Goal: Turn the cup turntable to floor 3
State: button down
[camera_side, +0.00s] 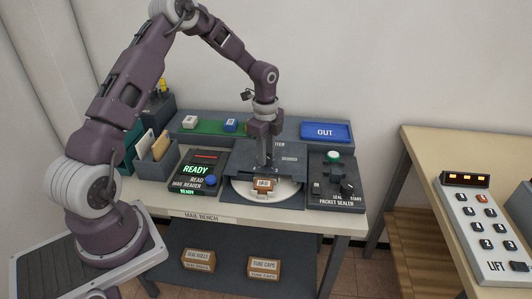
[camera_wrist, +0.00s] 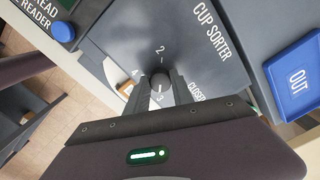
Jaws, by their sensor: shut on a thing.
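The cup sorter (camera_wrist: 125,35) is a dark grey panel with a round dark knob (camera_wrist: 160,80). The numbers 2, 3 and 4 and the word CLOSED are printed around the knob. My gripper (camera_wrist: 161,88) is shut on the knob, one finger on each side. A small light mark on the knob appears to face the 3, but the fingers partly cover the dial. In the side view, my gripper (camera_side: 265,168) points down at the sorter. Below it is a white round turntable (camera_side: 240,190) with a small brown and white labelled item (camera_side: 264,185) at its front.
The mail reader (camera_side: 197,172), showing READY, is left of the sorter. The packet sealer (camera_side: 335,182) with knobs is right of it. A blue OUT tray (camera_side: 326,131) lies behind on the right. A lift panel (camera_side: 485,225) stands on a separate table at right.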

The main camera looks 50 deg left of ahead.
dwell(0.3)
jog(key=c, duration=1.1)
grip_release()
notch_tip(320, 180, up, 7)
jog(key=shift+r, duration=0.1)
jog(key=s+d+r+n+t+y, duration=0.1)
jog(key=s+d+r+n+t, duration=0.1)
jog(key=s+d+r+n, duration=0.55)
jog(key=s+d+r+n+t+y, duration=0.15)
jog(key=s+d+r, duration=0.25)
jog(key=s+r, duration=0.65)
jog(key=s+d+f+n+t+h, duration=0.1)
jog(key=s+n, duration=0.4)
jog(key=s, duration=0.5)
jog(key=d+t+h, duration=0.1)
jog(key=d, duration=0.1)
jog(key=shift+s+d, duration=0.2)
jog(key=shift+d, duration=0.1)
